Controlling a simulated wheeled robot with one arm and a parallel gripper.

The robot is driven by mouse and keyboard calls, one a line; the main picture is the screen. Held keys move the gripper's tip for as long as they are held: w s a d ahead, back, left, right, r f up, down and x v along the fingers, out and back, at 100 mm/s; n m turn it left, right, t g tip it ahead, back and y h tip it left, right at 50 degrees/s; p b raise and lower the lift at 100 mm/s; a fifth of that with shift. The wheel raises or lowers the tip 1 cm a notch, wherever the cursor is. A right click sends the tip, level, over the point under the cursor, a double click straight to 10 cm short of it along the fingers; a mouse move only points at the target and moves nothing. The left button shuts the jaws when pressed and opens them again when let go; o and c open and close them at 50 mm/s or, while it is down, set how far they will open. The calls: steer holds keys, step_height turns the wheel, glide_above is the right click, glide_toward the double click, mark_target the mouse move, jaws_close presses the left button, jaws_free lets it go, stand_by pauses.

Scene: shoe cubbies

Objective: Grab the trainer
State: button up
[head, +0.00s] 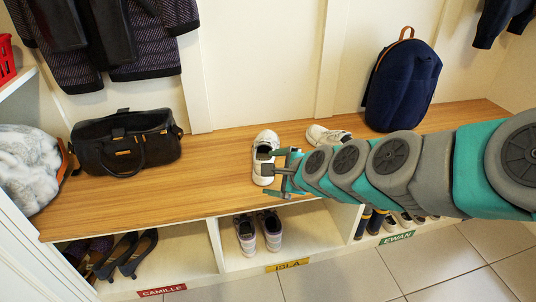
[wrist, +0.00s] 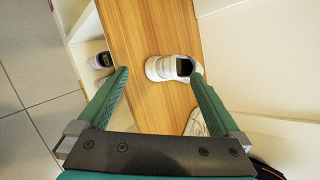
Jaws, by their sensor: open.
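A white trainer (head: 265,148) with a dark opening stands on the wooden bench, left of my arm. It also shows in the wrist view (wrist: 160,67), just beyond the fingertips. A second white trainer (head: 323,134) lies further right and back, partly hidden by my arm; in the wrist view it (wrist: 195,124) is partly behind the right finger. My gripper (head: 270,172) is open and empty at the near trainer. In the wrist view, the right fingertip of my gripper (wrist: 152,70) overlaps the trainer; I cannot tell whether they touch.
The bench (head: 215,185) holds a black handbag (head: 118,150), a navy backpack (head: 400,90) and a grey furry item (head: 28,165). Cubbies below hold dark heels (head: 135,255), a pair of sneakers (head: 246,238) and several other shoes. The bench is clear between handbag and trainer.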

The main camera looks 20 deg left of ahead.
steer(key=w+a+f+m+t+b, duration=0.1)
steer(key=w+a+f+m+t, duration=0.15)
steer(key=w+a+m, duration=0.35)
steer(key=m+t+h+b, duration=0.2)
steer(key=m+t+h, duration=0.1)
steer(key=m, duration=0.7)
glide_toward(262, 154)
steer(key=shift+s+d+r, duration=0.35)
steer(key=shift+s+d, duration=0.15)
steer(key=shift+s, duration=0.05)
steer(key=shift+w+a+f+m, duration=0.1)
steer(key=shift+w+f+m, duration=0.15)
steer(key=shift+w+m, duration=0.2)
steer(key=shift+a+x, duration=0.2)
steer(key=shift+x, duration=2.5)
steer(key=shift+w+a+f+y, duration=0.3)
steer(key=shift+w+f, duration=0.1)
steer(key=shift+w, duration=0.1)
jaws_close()
